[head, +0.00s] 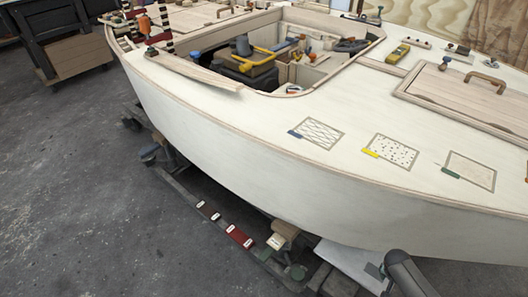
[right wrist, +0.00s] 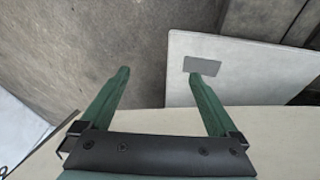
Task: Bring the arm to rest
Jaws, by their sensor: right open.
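My right gripper (right wrist: 159,75) is open in the right wrist view. Its two green fingers are spread and nothing is between them. Below and behind the fingers is a pale surface; past the tips is a grey floor. A dark grey link of my own arm shows at the bottom right of the head view, low beside the hull's side. My left gripper is not in view.
The white boat hull (head: 230,150) fills the middle of the head view, its cockpit full of tools. Patterned panels (head: 318,133) lie on its deck. A low trolley (head: 180,187) runs beneath. A white board (right wrist: 260,85) bears a grey patch.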

